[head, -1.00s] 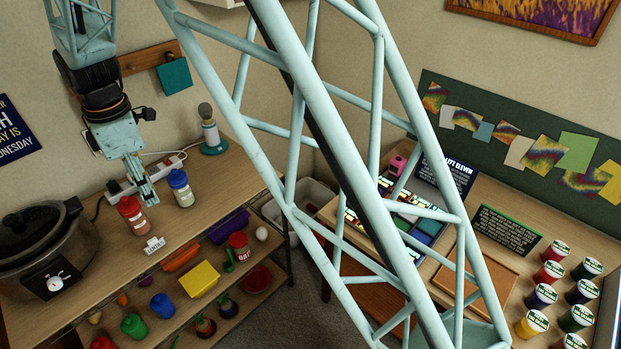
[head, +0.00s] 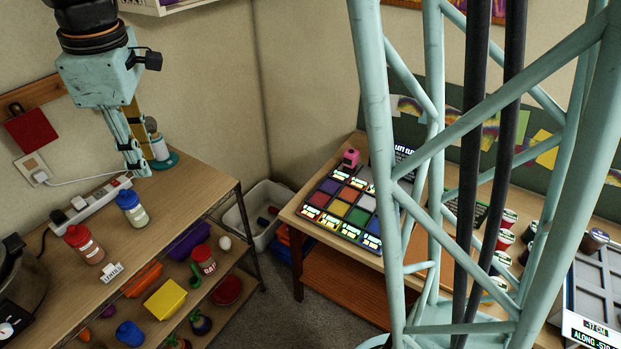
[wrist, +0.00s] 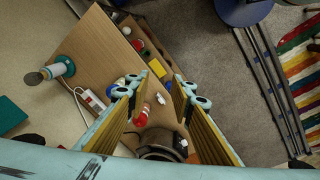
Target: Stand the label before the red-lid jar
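The small white label (head: 112,272) stands on the wooden counter near its front edge. It is just in front of the red-lid jar (head: 84,245), a little to its right and apart from it. The blue-lid jar (head: 132,214) stands behind and to the right. My gripper (head: 137,168) is above the counter, clear of the jars and the label. In the wrist view, my gripper's fingers (wrist: 156,90) are spread with nothing held; the red-lid jar (wrist: 141,117) and the white label (wrist: 160,98) show below, between them.
A power strip (head: 90,203) lies behind the jars. A dark cooker (head: 12,285) stands at the left. A lower shelf holds a yellow tub (head: 165,299) and a red mug (head: 203,260). A teal-and-white bottle (head: 160,150) stands at the counter's far end.

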